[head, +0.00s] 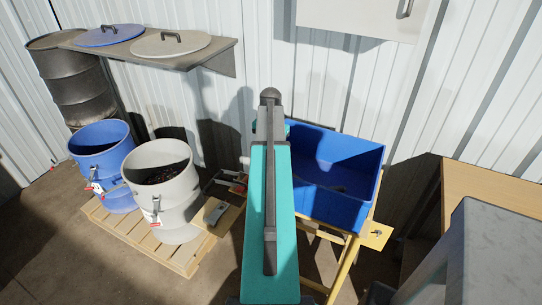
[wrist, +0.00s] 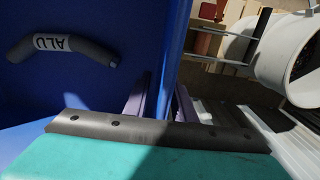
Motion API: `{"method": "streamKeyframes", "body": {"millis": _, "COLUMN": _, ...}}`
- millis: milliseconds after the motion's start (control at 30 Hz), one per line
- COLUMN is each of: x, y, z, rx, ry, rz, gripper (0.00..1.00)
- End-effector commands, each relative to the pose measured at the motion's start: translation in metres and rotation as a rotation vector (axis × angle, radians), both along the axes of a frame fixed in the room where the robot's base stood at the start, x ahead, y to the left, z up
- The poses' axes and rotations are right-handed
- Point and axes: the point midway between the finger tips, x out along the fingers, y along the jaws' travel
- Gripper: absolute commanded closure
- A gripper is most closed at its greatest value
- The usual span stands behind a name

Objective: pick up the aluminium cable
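The aluminium cable (wrist: 60,45) is a short, bent, dark grey piece with a white label reading ALU. It lies in the blue bin (wrist: 115,25), at the upper left of the wrist view. In the head view the blue bin (head: 350,205) stands right of my arm, with a small dark shape inside that I cannot identify. My gripper (wrist: 162,98) shows two purple fingers standing apart, with nothing held between them. The cable is left of the fingers and apart from them. The bin's side wall shows beyond the gap. My arm hides the gripper in the head view.
A blue drum (head: 102,180) and a grey drum (head: 175,215) with dark contents stand on a pallet (head: 125,232) at left. A shelf (head: 215,55) holds two lids above. A yellow stand (head: 345,270) is under the bin. A wooden table (head: 490,190) is at right.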

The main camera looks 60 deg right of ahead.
Motion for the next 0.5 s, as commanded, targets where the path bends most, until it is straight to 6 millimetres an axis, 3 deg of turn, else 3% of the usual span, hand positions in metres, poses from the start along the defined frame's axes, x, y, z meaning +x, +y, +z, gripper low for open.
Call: {"method": "streamKeyframes", "body": {"millis": 500, "x": 0.001, "y": -0.001, "z": 0.049, "rx": -0.002, "ry": -0.001, "rz": 0.000, "gripper": 0.77}}
